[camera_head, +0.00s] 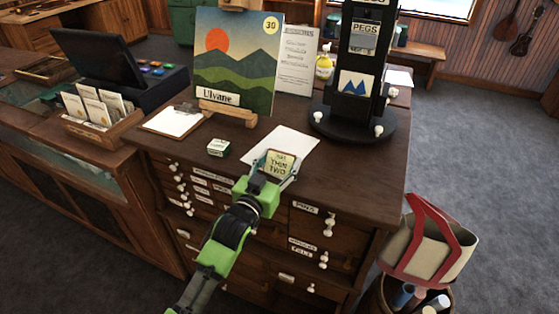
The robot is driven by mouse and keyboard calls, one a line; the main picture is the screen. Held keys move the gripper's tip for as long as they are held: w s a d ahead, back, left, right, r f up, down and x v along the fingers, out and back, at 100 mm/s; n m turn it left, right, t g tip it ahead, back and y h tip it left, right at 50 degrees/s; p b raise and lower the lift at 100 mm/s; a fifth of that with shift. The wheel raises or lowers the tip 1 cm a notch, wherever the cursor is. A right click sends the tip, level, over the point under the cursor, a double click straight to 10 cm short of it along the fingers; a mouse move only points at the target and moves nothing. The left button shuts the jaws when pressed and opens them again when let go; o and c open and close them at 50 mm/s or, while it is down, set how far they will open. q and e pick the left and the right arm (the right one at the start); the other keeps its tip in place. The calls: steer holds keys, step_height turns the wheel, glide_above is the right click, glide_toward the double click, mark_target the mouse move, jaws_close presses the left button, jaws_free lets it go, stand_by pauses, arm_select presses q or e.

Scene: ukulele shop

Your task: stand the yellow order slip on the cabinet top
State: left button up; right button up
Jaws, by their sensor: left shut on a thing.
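The yellow order slip (279,162) is a small pale-yellow card with dark lettering, held upright or slightly tilted. My left gripper (275,168) is shut on it, with a finger at each side. The slip shows over the front part of the cabinet top (228,178), in front of a white paper sheet. I cannot tell whether its lower edge touches the wood, as the gripper hides it. My right gripper is out of view.
A white sheet (298,146) lies behind the slip. A small green-and-white box (219,147), a clipboard (173,120), a landscape picture (237,70) and a black peg stand (352,122) occupy the top. Its right front is clear. A bag (455,250) stands at right.

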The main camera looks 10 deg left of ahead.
arm_select(q)
steer(key=shift+f, duration=0.1)
steer(key=o, duration=0.7)
steer(key=shift+f, duration=0.1)
steer(key=o, duration=0.4)
